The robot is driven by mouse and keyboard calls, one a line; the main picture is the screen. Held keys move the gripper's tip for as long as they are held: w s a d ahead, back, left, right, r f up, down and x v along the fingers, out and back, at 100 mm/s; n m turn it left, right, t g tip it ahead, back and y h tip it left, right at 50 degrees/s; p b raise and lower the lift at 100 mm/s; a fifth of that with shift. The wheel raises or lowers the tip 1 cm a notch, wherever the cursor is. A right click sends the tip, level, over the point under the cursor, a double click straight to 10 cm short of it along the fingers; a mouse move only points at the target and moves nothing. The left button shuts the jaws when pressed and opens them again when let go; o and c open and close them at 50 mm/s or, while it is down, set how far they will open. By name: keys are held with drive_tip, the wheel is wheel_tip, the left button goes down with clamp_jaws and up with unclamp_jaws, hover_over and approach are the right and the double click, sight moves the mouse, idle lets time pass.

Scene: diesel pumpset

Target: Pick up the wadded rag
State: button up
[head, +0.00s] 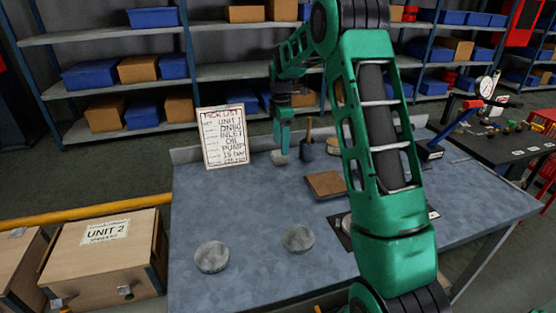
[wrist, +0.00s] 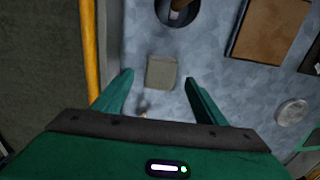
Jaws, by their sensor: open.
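A small pale grey-beige lump (wrist: 161,72), which looks like the wadded rag, lies on the blue-grey bench top (wrist: 225,75). In the wrist view it shows between the fingertips of my gripper (wrist: 159,77), which is open and empty, one finger to each side. In the head view the lump (head: 279,158) lies near the bench's back edge, just below my gripper (head: 283,147), whose fingers point down. I cannot tell the exact height gap. The folds of the lump are too small to make out.
A dark cup with a wooden handle (head: 306,150) stands right of the lump. A brown square pad (head: 326,185) lies nearer. A pick-list board (head: 222,137) stands to the left. Round grey discs (head: 212,256) (head: 298,237) lie in front. The left-middle bench is clear.

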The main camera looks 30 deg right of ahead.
sight(279, 153)
drive_tip(key=shift+a+f, duration=0.15)
drive_tip(key=shift+f, duration=1.25)
drive_tip(key=shift+a+f, duration=0.1)
drive_tip(key=shift+f, duration=1.25)
drive_tip(key=c, duration=1.2)
drive_tip(key=shift+r, duration=0.15)
wheel_tip(279, 153, up, 4)
drive_tip(key=shift+f, duration=0.15)
drive_tip(key=s+a+r, duration=0.1)
drive_tip(key=a+r, duration=0.1)
drive_tip(key=a, duration=0.1)
drive_tip(key=s+a+r, duration=0.1)
drive_tip(key=a+r, duration=0.1)
drive_tip(key=a, duration=0.2)
drive_tip(key=s+a+r, duration=0.1)
drive_tip(key=a+r, duration=0.2)
drive_tip(key=a, duration=0.1)
drive_tip(key=shift+s, duration=0.4)
